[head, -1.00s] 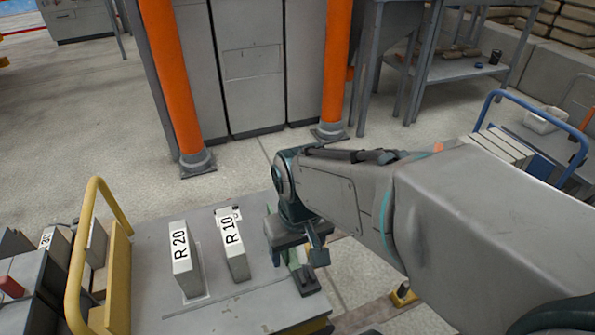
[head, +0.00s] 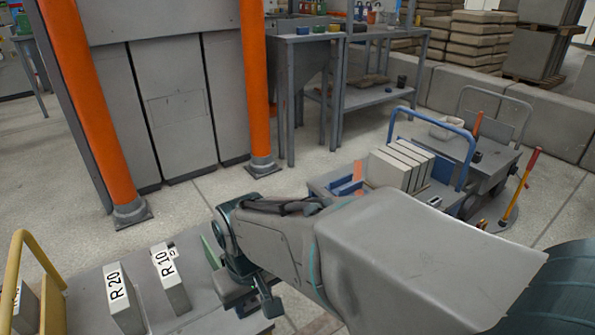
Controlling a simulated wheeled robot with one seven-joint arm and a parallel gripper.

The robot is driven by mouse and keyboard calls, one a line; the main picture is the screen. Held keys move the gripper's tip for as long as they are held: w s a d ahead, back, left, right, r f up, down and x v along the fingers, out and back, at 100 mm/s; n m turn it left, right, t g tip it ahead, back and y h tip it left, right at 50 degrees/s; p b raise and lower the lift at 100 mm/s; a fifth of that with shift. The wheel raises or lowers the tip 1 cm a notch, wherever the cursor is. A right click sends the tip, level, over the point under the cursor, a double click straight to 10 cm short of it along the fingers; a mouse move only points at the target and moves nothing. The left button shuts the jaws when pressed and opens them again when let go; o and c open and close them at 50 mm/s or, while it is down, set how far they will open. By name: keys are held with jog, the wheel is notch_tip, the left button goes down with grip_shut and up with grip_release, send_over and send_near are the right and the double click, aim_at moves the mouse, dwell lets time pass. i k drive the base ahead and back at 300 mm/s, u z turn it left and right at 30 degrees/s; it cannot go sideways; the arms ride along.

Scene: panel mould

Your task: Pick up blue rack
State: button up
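A blue rack or cart with a tall blue handle (head: 470,148) stands at the right middle of the head view. Its blue front part (head: 345,187) is partly hidden behind my arm, and several upright pale panels stand on it. I cannot tell whether the rack is separate from the cart bed. My gripper (head: 258,297) points down at the right edge of the grey table, left of the blue rack and apart from it. A pale block and a green part show beside it.
Blocks marked R 20 (head: 122,298) and R 10 (head: 171,278) stand on the grey table (head: 85,290). A yellow rail (head: 42,255) is at left. Orange posts (head: 256,85) and a grey workbench (head: 300,90) stand behind. Pale floor is clear between the posts and the blue cart.

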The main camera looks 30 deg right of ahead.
aim_at(356, 189)
jog(key=z, duration=1.8)
jog(key=k, duration=0.4)
jog(key=z, duration=0.95)
jog(key=i, duration=1.35)
jog(key=u, duration=1.4)
jog(key=i, duration=0.7)
jog(key=u, duration=0.7)
